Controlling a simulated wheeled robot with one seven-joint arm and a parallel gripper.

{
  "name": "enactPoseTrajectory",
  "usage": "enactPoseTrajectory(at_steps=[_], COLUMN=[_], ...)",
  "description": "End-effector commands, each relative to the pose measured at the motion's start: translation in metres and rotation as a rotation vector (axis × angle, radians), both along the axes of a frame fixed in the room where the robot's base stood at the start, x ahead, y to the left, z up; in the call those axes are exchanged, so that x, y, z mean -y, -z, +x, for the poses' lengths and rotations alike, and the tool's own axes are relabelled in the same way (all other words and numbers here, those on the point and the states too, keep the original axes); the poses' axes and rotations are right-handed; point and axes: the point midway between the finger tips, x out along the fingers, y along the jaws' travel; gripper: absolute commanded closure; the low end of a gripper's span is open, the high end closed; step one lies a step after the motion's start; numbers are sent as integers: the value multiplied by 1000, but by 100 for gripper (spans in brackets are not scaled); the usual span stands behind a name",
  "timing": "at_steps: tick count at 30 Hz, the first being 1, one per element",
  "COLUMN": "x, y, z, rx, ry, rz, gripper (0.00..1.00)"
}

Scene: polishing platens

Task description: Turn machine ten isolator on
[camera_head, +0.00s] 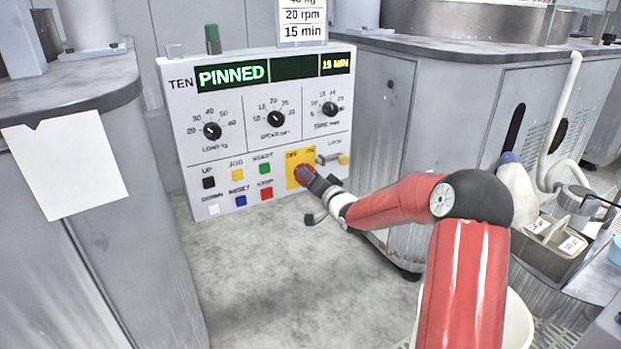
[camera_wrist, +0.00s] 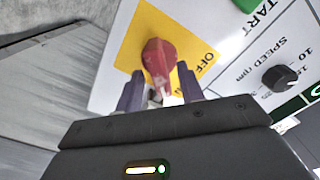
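The control panel of machine ten (camera_head: 183,120) is upright, with "PINNED" and "15 MIN" lit on its display. Its isolator is a red rotary knob (camera_head: 303,172) on a yellow plate (camera_head: 293,157) marked OFF and ON at the panel's lower right. In the wrist view the red knob (camera_wrist: 160,58) lies between my two dark fingers, with "OFF" readable on the yellow plate (camera_wrist: 133,43). My gripper (camera_wrist: 160,88) is open, with a gap showing beside the knob's narrow end. In the head view my gripper (camera_head: 319,184) partly covers the knob and plate.
Coloured push buttons, including the red STOP (camera_head: 266,194), sit left of the isolator. A lock lever with a yellow tag (camera_head: 342,159) is close on its right. Grey machine cabinets (camera_head: 92,160) flank the panel. The floor (camera_head: 280,270) before it is clear.

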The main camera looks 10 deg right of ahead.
Motion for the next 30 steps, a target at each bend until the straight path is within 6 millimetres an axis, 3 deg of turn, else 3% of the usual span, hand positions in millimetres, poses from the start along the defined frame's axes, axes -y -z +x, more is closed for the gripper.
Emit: enactPoseTrajectory(at_steps=[6, 12, 25, 30], x=[12, 20, 20, 10], y=[0, 1, 0, -6], z=[-36, -61, -67, -79], rx=[-1, -3, -5, -80], ry=[1, 0, 0, 24], rz=[-1, -1, -7, -154], gripper=[62, 62, 62, 62])
